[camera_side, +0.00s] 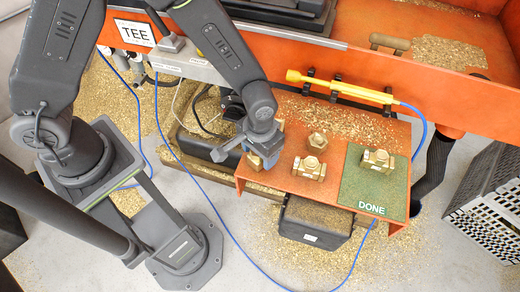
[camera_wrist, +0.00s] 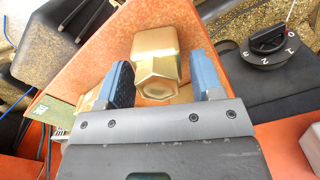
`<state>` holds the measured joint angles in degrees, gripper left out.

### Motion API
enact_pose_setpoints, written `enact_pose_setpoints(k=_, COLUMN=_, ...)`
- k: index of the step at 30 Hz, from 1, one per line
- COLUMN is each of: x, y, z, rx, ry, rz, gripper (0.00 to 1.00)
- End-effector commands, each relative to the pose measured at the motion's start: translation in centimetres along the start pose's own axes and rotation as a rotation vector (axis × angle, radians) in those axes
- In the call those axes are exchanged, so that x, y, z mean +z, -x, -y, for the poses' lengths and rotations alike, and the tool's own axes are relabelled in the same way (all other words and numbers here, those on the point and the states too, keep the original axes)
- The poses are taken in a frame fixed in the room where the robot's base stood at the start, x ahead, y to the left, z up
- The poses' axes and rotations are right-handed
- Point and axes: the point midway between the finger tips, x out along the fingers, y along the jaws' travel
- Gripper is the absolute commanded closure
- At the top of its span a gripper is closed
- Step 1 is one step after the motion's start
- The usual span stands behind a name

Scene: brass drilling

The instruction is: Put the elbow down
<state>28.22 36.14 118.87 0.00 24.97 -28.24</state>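My gripper (camera_wrist: 160,80) has blue fingers on either side of a brass elbow (camera_wrist: 154,50) with a hex end facing the wrist camera. The left finger looks close against it and a thin gap seems to show at the right finger, so I cannot tell whether they grip it. In the side view my gripper (camera_side: 252,145) is low at the left end of the orange table (camera_side: 282,183), over the elbow (camera_side: 265,159), partly hidden by the fingers. Whether the elbow rests on the table is unclear.
Two brass fittings, one upright (camera_side: 317,141) and one lying (camera_side: 309,168), stand mid-table. Another brass fitting (camera_side: 378,160) sits on the green DONE mat (camera_side: 374,197) at right. A yellow tool (camera_side: 340,87) hangs along the back wall. Brass chips cover the table's rear.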

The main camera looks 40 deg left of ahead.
Motion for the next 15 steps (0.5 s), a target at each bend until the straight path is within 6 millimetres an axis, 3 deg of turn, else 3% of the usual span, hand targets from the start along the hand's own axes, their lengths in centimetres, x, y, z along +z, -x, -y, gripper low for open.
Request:
enact_pose_setpoints(k=10, x=0.0, y=0.2, z=0.0, rx=0.0, ry=0.0, rz=0.0, gripper=0.32)
enact_pose_setpoints(k=15, x=-0.1, y=2.1, z=-0.1, rx=0.002, ry=0.0, rz=-0.004, gripper=0.32)
